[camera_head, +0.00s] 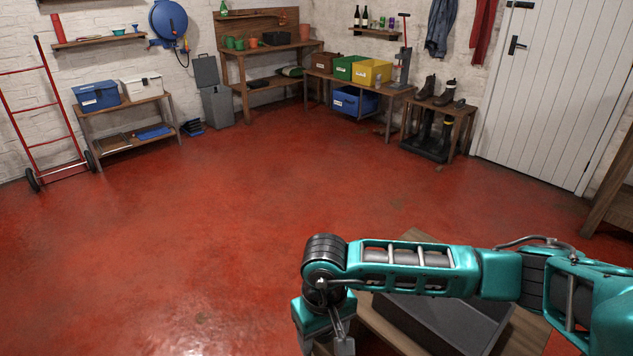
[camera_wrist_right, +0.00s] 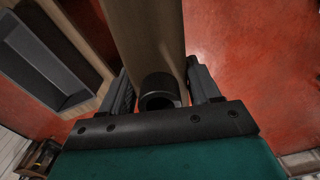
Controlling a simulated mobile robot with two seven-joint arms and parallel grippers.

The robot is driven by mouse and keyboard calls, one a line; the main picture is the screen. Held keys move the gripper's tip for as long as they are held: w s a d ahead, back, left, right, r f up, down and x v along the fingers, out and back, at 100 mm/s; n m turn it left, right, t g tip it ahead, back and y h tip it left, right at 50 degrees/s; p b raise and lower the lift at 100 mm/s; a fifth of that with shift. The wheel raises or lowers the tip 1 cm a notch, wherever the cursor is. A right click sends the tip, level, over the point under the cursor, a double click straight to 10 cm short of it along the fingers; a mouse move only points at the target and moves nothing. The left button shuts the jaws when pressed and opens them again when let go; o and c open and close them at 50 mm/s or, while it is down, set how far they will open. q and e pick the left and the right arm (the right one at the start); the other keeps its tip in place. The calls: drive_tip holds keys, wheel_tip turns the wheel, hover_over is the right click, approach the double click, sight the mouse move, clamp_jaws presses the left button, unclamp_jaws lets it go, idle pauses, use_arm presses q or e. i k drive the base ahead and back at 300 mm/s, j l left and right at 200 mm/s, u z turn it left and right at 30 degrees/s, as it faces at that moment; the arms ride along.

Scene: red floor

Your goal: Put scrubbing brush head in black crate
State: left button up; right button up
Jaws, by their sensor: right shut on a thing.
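The black crate (camera_head: 460,318) is a dark grey, open box on a wooden table, partly hidden behind my right arm in the head view. It also shows at the upper left of the right wrist view (camera_wrist_right: 45,60). My right gripper (camera_head: 340,343) is left of the crate in the head view, at the bottom edge, and mostly hidden. In the right wrist view, my right gripper (camera_wrist_right: 162,88) is shut on a long tan, wood-coloured piece, which looks like the scrubbing brush head (camera_wrist_right: 148,38). Its bristles are not visible. My left gripper is not in view.
The wooden table (camera_head: 415,237) shows around the crate. Open red floor (camera_head: 200,240) lies beyond and left of it. Shelves, benches with bins (camera_head: 372,73), and a red hand truck (camera_head: 55,110) stand far off along the walls.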

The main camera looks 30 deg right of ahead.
sight(437, 315)
drive_tip(key=i+z, duration=0.35)
drive_tip(key=i+l+z, duration=0.1)
drive_tip(key=z, duration=0.25)
drive_tip(key=i+j+z, duration=0.1)
drive_tip(key=i+z, duration=0.55)
drive_tip(key=i+l+z, duration=0.1)
drive_tip(key=z, duration=0.2)
